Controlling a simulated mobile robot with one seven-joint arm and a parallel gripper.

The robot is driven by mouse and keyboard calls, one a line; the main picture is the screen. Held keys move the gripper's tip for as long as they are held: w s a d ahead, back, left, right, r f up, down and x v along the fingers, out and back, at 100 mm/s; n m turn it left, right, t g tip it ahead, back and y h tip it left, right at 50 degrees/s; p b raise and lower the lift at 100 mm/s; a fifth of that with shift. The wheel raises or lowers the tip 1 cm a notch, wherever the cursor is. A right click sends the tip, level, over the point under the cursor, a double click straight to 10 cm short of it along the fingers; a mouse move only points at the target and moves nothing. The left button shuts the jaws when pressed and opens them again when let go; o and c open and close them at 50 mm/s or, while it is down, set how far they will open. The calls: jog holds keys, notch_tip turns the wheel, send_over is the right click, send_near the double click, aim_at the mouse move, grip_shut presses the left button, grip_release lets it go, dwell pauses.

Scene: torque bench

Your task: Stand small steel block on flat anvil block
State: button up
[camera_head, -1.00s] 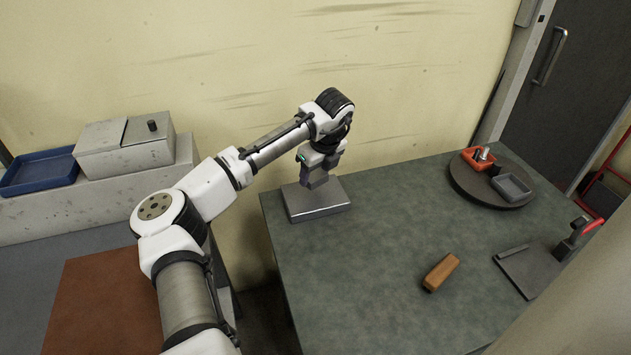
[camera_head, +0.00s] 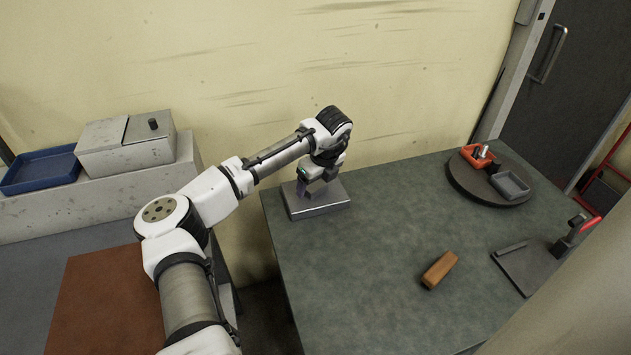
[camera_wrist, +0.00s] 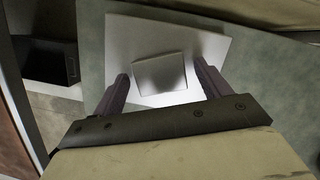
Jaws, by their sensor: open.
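The flat anvil block (camera_head: 325,203) is a low, smooth grey steel slab at the back left corner of the green bench. In the wrist view the anvil block (camera_wrist: 212,47) fills the area beyond my fingers. The small steel block (camera_wrist: 160,73) shows there as a grey squarish face over the anvil, between my two fingers. My gripper (camera_wrist: 160,85) is open, with a finger on each side of the small block and a gap at both sides. In the head view my gripper (camera_head: 309,190) is low over the anvil, and it hides the small block.
A wooden block (camera_head: 440,269) lies mid-bench. A round dark turntable (camera_head: 490,190) with a red tray (camera_head: 480,160) and a grey tray (camera_head: 511,184) stands at the back right. A dark plate fixture (camera_head: 527,268) is at the right. The bench right of the anvil is clear.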

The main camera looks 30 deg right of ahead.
jog(key=b+v, duration=0.2)
jog(key=v, duration=1)
jog(key=shift+r+b, duration=0.15)
jog(key=shift+b, duration=0.25)
